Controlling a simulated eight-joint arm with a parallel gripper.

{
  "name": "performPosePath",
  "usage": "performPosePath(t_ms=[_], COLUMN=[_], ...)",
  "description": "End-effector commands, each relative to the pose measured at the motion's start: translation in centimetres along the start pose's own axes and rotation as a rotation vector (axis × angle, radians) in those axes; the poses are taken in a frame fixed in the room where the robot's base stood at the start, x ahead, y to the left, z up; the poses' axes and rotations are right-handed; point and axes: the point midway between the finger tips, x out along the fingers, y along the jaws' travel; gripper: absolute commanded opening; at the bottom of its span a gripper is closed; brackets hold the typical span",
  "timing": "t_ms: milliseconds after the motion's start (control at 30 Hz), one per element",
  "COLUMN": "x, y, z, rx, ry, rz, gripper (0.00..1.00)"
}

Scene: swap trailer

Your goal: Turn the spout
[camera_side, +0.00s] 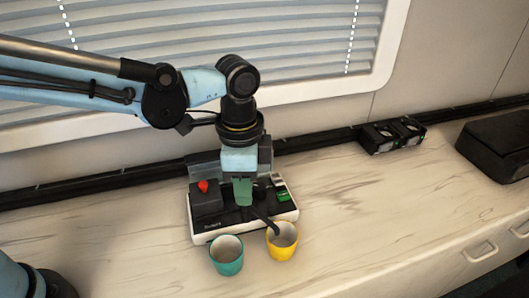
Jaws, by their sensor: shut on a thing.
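A coffee machine (206,230), black on a white base, stands on the counter under my arm. Its dark spout (265,220) slants down to the right, with its tip over the yellow cup (282,248). A teal cup (227,262) stands to the left of the yellow one, in front of the machine. My gripper (243,200) points down over the middle of the machine, its green fingers shut at the spout's rear end. The grasp itself is largely hidden by the fingers.
A red knob (203,187) is on the machine's left and a green switch (282,196) on its right. A black twin-socket unit (392,135) and a dark case (497,143) sit farther right. The counter (370,215) is clear right of the cups. A blind-covered window (300,40) is behind.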

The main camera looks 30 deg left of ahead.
Motion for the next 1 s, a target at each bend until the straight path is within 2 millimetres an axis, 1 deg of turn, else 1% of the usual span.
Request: performPosePath(t_ms=[200,400,933,967,1000], x=[-0.04,-0.04,-0.05,-0.04,-0.04], y=[0.02,0.02,0.01,0.01,0.01], z=[-0.06,-0.07,-0.1,-0.1,-0.1], rx=[-0.124,-0.188,-0.21,-0.21,-0.21], ry=[0.001,0.002,0.003,0.003,0.003], rz=[0.0,0.0,0.0,0.0,0.0], gripper=[0.0,0.0,0.0,0.3,0.36])
